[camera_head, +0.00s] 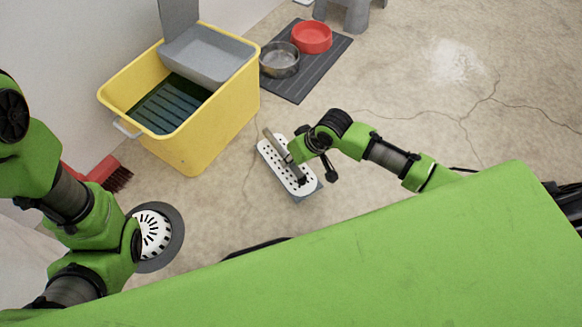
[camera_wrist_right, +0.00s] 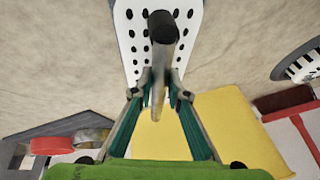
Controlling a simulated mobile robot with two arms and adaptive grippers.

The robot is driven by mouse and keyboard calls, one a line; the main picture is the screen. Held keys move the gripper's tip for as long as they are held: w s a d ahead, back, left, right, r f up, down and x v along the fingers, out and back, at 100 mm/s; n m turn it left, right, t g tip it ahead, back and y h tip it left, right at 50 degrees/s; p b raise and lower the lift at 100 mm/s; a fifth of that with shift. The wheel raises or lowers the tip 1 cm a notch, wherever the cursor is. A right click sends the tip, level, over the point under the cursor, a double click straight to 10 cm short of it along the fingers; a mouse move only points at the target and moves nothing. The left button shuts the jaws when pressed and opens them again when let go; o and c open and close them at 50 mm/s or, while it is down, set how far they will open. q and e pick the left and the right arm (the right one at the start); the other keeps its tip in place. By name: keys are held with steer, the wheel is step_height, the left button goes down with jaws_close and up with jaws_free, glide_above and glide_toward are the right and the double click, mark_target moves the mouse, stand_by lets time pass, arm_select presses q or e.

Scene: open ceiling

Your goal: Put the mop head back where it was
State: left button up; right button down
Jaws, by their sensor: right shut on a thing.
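The mop head is a white perforated plate (camera_head: 272,155) with a grey pad edge below it and a short grey handle stub. It is over the floor in the middle of the head view, right of the yellow bucket; whether it touches the floor I cannot tell. My right gripper (camera_head: 297,152) is shut on its handle stub. In the right wrist view the fingers of my right gripper (camera_wrist_right: 161,98) close around the stub, with the mop head's white plate (camera_wrist_right: 134,40) beyond. My left arm shows at the left, but its gripper is out of view.
The yellow bucket (camera_head: 205,136) with a grey wringer (camera_head: 207,52) stands upper left. A dark mat (camera_head: 300,88) holds a red bowl (camera_head: 312,36) and a metal bowl (camera_head: 279,60). A round drain (camera_head: 154,236) and red brush (camera_head: 105,172) lie left.

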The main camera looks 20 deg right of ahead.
step_height(320, 180, down, 3)
steer(key=shift+f+b, duration=0.1)
steer(key=shift+b, duration=0.75)
steer(key=c, duration=2)
jaws_free()
steer(key=shift+f, duration=0.1)
steer(key=shift+o, duration=0.2)
